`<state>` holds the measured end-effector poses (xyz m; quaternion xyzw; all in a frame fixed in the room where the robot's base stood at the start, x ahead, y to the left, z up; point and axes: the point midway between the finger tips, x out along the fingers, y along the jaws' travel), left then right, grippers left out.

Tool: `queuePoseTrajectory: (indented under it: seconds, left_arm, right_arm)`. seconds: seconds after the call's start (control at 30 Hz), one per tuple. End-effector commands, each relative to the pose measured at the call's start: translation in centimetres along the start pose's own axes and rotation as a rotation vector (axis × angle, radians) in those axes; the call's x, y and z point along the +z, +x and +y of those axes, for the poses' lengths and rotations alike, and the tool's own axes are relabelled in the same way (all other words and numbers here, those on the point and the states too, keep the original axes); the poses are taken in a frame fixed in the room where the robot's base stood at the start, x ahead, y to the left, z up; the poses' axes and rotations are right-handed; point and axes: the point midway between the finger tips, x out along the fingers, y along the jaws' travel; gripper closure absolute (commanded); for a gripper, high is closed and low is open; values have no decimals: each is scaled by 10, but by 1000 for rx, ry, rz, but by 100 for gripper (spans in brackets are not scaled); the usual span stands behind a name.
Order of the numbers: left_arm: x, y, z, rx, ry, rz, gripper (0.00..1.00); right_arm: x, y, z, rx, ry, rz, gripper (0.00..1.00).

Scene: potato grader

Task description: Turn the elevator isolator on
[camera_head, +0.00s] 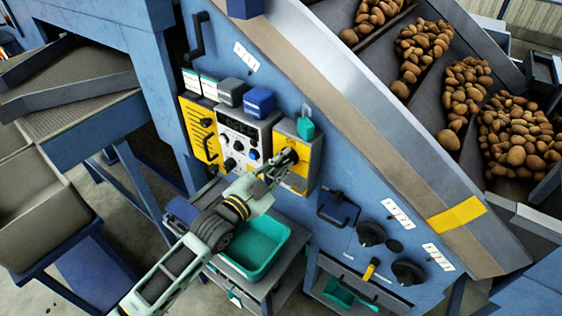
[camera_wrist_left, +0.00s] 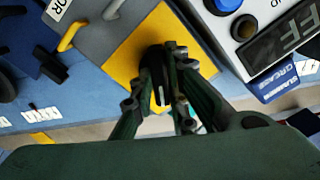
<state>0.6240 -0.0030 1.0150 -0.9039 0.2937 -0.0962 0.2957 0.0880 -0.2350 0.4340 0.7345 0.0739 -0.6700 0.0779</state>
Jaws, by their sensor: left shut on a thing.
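The isolator is a grey box with a yellow front plate (camera_head: 298,181) on the blue machine side; the plate also shows in the left wrist view (camera_wrist_left: 128,52). A label partly in view beside it ends in "OR" (camera_wrist_left: 57,9). A black rotary handle (camera_wrist_left: 157,66) with a pale mark stands at the plate's middle. My left gripper (camera_head: 286,160) is shut on this handle, its fingers on either side of it in the left wrist view (camera_wrist_left: 164,82). The fingers hide part of the handle, and I cannot read its on or off setting. My right gripper is out of view.
A control panel (camera_head: 240,140) with knobs and a display is left of the isolator. Further left is another yellow panel (camera_head: 200,130). A teal padlock (camera_head: 305,128) hangs at the isolator's top. Below are a teal tub (camera_head: 262,262) and black knobs (camera_head: 371,234).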

Motion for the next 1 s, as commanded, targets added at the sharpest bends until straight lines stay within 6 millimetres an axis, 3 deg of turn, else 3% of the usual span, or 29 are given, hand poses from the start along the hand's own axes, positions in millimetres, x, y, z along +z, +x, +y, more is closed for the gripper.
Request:
queuePoseTrajectory:
  seconds: [0.5,1.0]
  left_arm:
    - [1,0,1,1,-451,-3,100]
    - [2,0,1,1,-640,-4,100]
  right_arm:
    - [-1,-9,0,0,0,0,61]
    - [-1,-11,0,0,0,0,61]
